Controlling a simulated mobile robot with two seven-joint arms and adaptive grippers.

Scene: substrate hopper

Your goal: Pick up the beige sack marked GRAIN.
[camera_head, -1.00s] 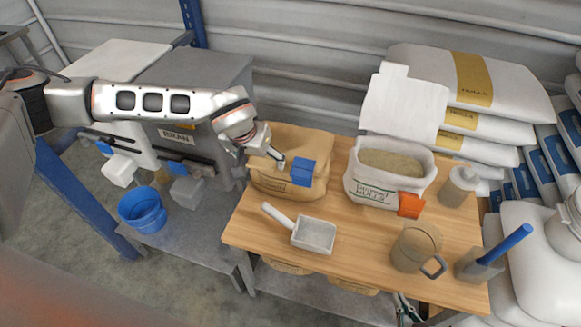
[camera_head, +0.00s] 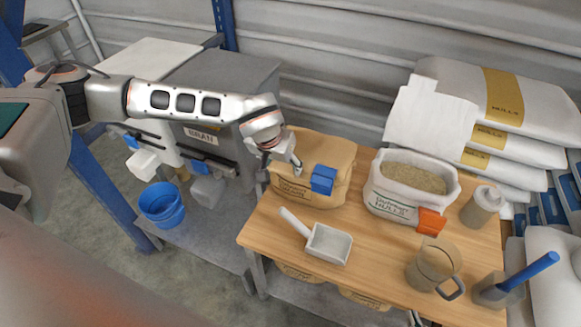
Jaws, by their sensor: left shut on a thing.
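The beige sack (camera_head: 338,152) stands upright at the left back of the wooden table. Its front lettering is too small to read surely. A blue clip (camera_head: 323,179) sits on its upper right front. My left gripper (camera_head: 294,163) reaches in from the left and is shut on the sack's upper edge, left of the clip. The fingertips are small and partly hidden against the sack. I cannot tell whether the sack's bottom is off the table. My right gripper is not in view.
On the table (camera_head: 290,252) are a white scoop (camera_head: 328,244), an open white sack (camera_head: 393,203) with an orange clip, a grey bottle (camera_head: 482,207) and a jug (camera_head: 434,265). Grey bins (camera_head: 225,80) stand left, with a blue bucket (camera_head: 162,205) below. Stacked sacks (camera_head: 520,110) stand at right.

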